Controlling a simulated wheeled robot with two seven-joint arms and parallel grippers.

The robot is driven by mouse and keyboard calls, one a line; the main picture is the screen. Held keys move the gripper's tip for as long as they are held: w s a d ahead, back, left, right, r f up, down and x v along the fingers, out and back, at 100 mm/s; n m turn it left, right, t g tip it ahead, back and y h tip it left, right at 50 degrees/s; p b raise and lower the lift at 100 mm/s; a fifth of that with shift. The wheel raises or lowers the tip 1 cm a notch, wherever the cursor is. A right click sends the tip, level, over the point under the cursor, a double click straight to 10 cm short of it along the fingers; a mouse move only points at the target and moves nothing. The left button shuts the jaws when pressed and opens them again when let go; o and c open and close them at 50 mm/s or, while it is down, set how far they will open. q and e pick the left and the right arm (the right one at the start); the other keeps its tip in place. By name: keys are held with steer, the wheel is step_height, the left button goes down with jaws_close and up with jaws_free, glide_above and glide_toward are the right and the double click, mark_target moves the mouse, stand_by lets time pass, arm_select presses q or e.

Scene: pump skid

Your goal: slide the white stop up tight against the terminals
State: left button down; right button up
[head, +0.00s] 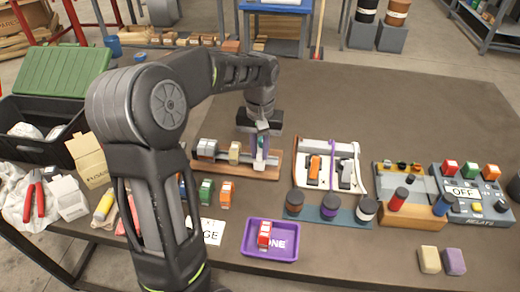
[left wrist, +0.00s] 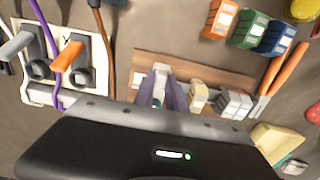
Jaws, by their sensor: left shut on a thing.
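The white stop (head: 259,164) stands on a rail along a brown wooden board (head: 228,173). My left gripper (head: 262,146) points down over it and is shut on it. In the left wrist view the stop (left wrist: 161,67) shows between the two fingertips (left wrist: 160,88), partly hidden by them. To its left in the head view stands a beige terminal block (head: 234,151), then grey terminals (head: 207,148). A gap shows between stop and beige block. The left wrist view also shows the beige block (left wrist: 198,96) and grey terminals (left wrist: 236,103). My right gripper is not in view.
A white panel with switches and a purple cable (head: 328,150) lies right of the board. Green (head: 206,191) and orange (head: 226,194) blocks stand in front of it. A purple tray (head: 255,250) holds a red block. A control box (head: 468,205) stands at right.

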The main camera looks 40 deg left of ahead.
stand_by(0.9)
arm_select(q)
steer(key=s+a, duration=0.1)
steer(key=a, duration=0.2)
steer(key=s+a, duration=0.3)
steer(key=a, duration=0.2)
steer(key=shift+s+a, duration=0.3)
steer(key=c, duration=1.4)
jaws_free()
steer(key=shift+o, duration=0.2)
steer(key=shift+r, duration=0.1)
step_height(320, 180, up, 8)
steer(key=shift+f, duration=0.2)
steer(key=shift+r, duration=0.1)
